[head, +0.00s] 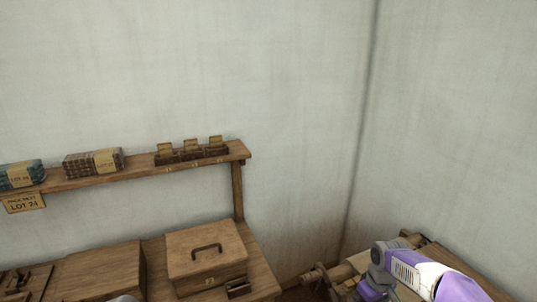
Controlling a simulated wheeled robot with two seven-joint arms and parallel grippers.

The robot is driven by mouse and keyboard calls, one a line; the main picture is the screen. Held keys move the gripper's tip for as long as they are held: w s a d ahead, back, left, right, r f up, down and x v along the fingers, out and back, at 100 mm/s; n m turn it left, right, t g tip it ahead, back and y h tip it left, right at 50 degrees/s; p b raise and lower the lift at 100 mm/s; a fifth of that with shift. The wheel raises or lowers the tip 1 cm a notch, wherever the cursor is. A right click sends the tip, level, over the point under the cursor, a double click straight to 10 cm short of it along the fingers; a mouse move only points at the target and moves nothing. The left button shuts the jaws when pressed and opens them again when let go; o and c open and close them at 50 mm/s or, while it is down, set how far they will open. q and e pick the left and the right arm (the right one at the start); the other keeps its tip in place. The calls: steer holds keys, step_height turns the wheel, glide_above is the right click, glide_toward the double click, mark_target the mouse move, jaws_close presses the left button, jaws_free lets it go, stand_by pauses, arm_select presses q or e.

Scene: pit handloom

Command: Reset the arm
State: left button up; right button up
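Part of my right arm (420,277), purple, white and grey, shows at the lower right corner, in front of a wooden beam. No gripper fingers show on it within the frame. My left gripper is not in view; a small grey piece at the bottom edge, in front of the bench, is too cut off to identify. What either gripper holds cannot be seen.
A wooden bench (262,275) at lower left carries a lidded box (205,255) with a dark handle. Above it, a shelf (130,174) holds wrapped bundles (93,161) and a small card rack (190,154). A wooden beam (345,270) lies at lower right. Bare walls meet in a corner.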

steer(key=s+a+f+m+y, duration=0.1)
steer(key=s+a+f, duration=0.2)
steer(key=a+f, duration=0.45)
steer(key=s+a+f+m+y, duration=0.15)
steer(key=a+f, duration=0.25)
steer(key=f, duration=0.6)
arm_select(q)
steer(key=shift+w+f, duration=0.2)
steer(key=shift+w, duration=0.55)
arm_select(e)
steer(key=s+a+f+m, duration=0.2)
steer(key=s+a+f, duration=0.1)
steer(key=s, duration=0.5)
steer(key=s+a+f+m+y, duration=0.1)
steer(key=s+a+f+m, duration=0.1)
steer(key=s+f, duration=0.4)
steer(key=shift+s+a+m, duration=0.35)
steer(key=shift+s+a, duration=0.5)
steer(key=shift+s, duration=0.3)
